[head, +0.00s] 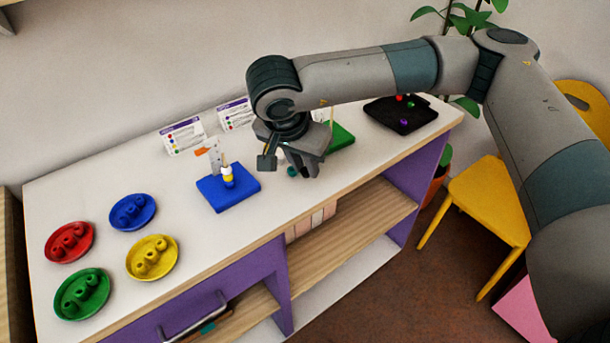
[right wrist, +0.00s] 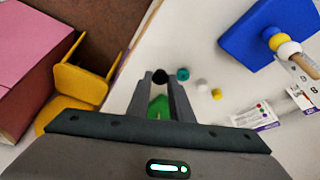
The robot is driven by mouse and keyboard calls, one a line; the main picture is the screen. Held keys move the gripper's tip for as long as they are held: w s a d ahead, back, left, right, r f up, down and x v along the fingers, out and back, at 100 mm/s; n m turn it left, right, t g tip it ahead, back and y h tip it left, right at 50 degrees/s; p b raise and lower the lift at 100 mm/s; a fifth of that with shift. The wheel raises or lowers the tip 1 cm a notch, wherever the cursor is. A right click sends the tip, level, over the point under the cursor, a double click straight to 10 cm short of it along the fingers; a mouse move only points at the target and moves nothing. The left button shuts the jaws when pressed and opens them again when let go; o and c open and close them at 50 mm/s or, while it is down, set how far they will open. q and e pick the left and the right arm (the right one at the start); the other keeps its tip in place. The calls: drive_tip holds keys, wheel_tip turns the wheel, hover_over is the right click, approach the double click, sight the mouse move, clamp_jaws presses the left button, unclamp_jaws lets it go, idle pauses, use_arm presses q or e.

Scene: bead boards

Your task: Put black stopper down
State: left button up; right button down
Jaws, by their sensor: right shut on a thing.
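My right gripper (head: 290,165) hangs over the middle of the white tabletop, between the blue board and the green board. In the right wrist view, its two fingers (right wrist: 162,84) are shut on the small round black stopper (right wrist: 160,76) at their tips. In the head view the stopper is hidden by the gripper. I cannot tell whether it touches the tabletop. A teal bead (right wrist: 183,74) lies just beside the right fingertip, with a white bead (right wrist: 203,85) and a yellow bead (right wrist: 217,94) farther out. My left gripper is not in view.
The blue board (head: 243,187) has a peg with stacked beads. The green board (head: 342,136) is partly behind my gripper. A black tray (head: 425,117) holds a few beads. Red (head: 52,251), blue (head: 117,223), green (head: 62,304) and yellow (head: 135,266) dishes stand left. Cards (head: 184,136) stand behind.

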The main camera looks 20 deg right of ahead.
sight(305, 177)
drive_tip(key=shift+f+p, duration=0.45)
drive_tip(key=shift+f, duration=1.35)
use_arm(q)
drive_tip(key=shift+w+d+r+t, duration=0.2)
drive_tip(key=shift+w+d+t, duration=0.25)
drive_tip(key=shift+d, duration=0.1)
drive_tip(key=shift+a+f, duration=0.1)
use_arm(e)
drive_tip(key=shift+f, duration=0.1)
drive_tip(key=c, duration=1.9)
unclamp_jaws()
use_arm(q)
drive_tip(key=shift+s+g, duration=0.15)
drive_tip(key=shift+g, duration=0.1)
use_arm(e)
drive_tip(key=shift+o, duration=0.2)
